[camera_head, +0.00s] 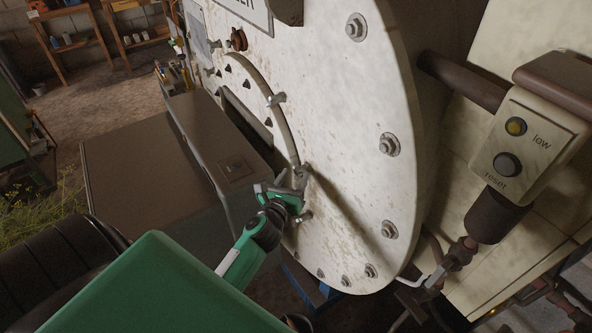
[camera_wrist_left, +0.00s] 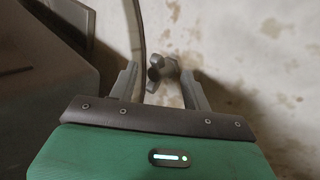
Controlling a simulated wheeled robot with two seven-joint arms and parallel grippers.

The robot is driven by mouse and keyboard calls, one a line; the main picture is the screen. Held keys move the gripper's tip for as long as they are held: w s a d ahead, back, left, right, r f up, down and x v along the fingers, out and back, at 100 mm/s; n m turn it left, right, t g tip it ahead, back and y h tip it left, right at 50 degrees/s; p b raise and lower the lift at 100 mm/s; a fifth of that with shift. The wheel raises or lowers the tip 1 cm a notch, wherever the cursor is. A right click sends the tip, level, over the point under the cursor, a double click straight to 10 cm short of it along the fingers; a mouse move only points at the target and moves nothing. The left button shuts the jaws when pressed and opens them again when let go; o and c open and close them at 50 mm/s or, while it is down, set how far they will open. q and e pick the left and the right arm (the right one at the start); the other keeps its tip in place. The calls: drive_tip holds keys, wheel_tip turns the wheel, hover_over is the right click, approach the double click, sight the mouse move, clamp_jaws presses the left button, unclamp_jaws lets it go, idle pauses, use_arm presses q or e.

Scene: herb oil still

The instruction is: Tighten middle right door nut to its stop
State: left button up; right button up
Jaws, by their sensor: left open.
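The round door (camera_head: 285,130) sits low on the big pale boiler face, with grey wing nuts along its right edge. One nut (camera_head: 275,98) is at the upper right and another (camera_head: 304,217) is below my gripper. The nut between them (camera_head: 302,170) is right at my left gripper (camera_head: 283,184), partly covered by it. In the left wrist view, my open left gripper (camera_wrist_left: 159,75) has a finger on each side of a wing nut (camera_wrist_left: 160,68). The nut is at the fingertips, with a gap on the left; contact on the right is unclear. My right gripper is out of view.
A dark metal box (camera_head: 190,130) and a flat grey surface (camera_head: 125,165) stand left of the door. Large flange bolts (camera_head: 389,145) stud the boiler face. A control box (camera_head: 525,140) with two buttons and pipework are at the right.

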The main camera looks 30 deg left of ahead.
use_arm(q)
drive_tip(key=shift+x, duration=0.95)
